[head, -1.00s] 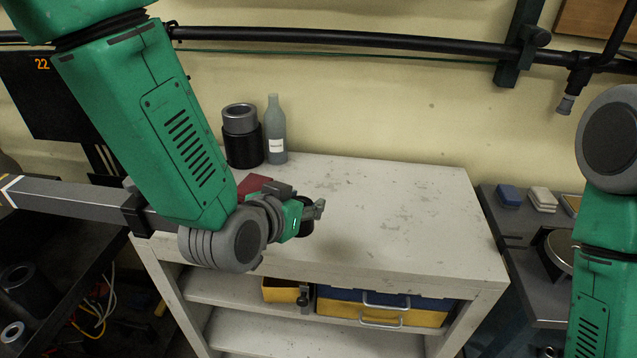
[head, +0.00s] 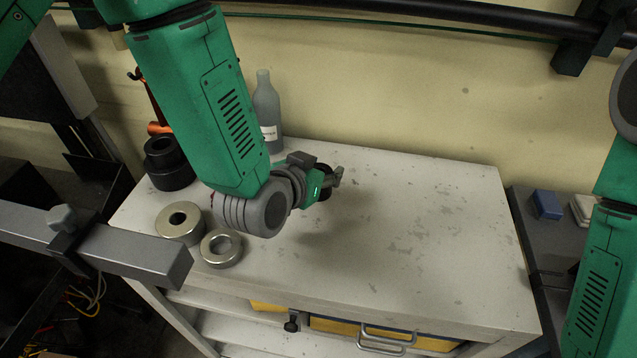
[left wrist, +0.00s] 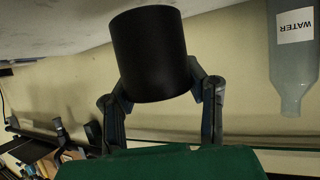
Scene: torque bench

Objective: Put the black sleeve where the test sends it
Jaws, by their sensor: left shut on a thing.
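The black sleeve (left wrist: 150,50) is a plain dark cylinder in the left wrist view, held between the fingers of my left gripper (left wrist: 160,88). In the head view the left gripper (head: 335,179) is over the middle-left of the white bench top (head: 420,225). Only a small dark part of the sleeve (head: 323,169) shows there, behind the fingers. I cannot tell whether the sleeve touches the bench. My right arm shows at the right edge, but its gripper is out of view.
A grey bottle (head: 267,108) labelled WATER stands at the back. Two steel rings (head: 180,222) (head: 221,248) and a black stepped cylinder (head: 168,165) are at the left. A grey bar (head: 115,247) with a clamp crosses the lower left. The bench's middle and right are clear.

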